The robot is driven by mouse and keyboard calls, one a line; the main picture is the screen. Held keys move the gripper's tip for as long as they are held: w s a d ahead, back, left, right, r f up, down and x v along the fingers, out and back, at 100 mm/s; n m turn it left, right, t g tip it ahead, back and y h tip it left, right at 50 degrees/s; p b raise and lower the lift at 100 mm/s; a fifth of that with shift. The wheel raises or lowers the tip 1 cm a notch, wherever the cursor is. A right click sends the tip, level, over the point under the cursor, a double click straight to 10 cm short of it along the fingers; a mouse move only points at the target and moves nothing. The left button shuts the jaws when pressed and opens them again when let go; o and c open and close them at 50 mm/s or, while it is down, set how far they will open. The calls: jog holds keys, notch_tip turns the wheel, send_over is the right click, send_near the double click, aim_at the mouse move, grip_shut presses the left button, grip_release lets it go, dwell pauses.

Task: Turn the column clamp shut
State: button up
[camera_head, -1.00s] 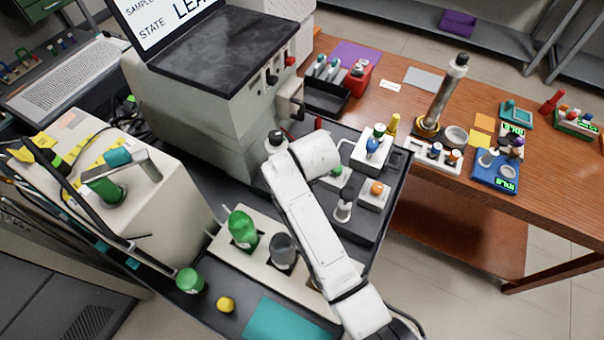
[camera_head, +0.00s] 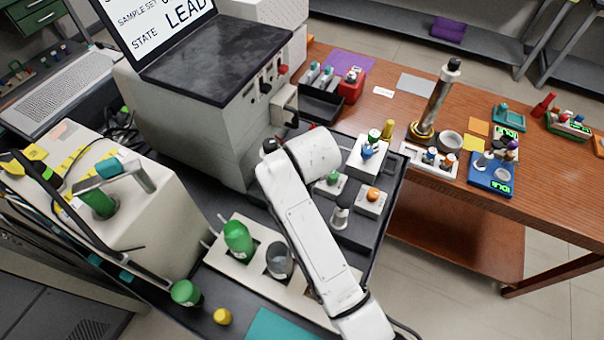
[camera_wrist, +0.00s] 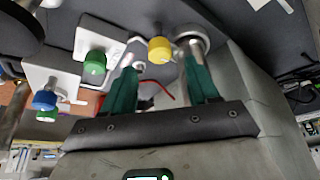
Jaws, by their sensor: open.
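In the wrist view my gripper (camera_wrist: 160,66) has its two teal fingers apart, with nothing held between them. A yellow knob (camera_wrist: 160,50) appears between the fingertips in the picture; I cannot tell how far beyond them it lies, and no contact shows. A round grey metal part (camera_wrist: 190,38) lies beside the right fingertip. I cannot tell for sure which part is the column clamp. In the head view my white arm hides the gripper. A tall metal column (camera_head: 437,98) on a brass-coloured base stands on the wooden table, away from my arm.
A white plate with a green knob (camera_wrist: 95,62) and a white block with a blue knob (camera_wrist: 45,100) lie left of the fingers. The grey machine (camera_head: 205,110) stands close to my arm. A holder (camera_head: 258,290) with a green bottle (camera_head: 238,238) lies beside my arm.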

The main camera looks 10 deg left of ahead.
jog(key=v, duration=0.6)
jog(key=shift+b, duration=0.3)
jog(key=shift+s+r, duration=0.1)
jog(key=shift+r, duration=0.05)
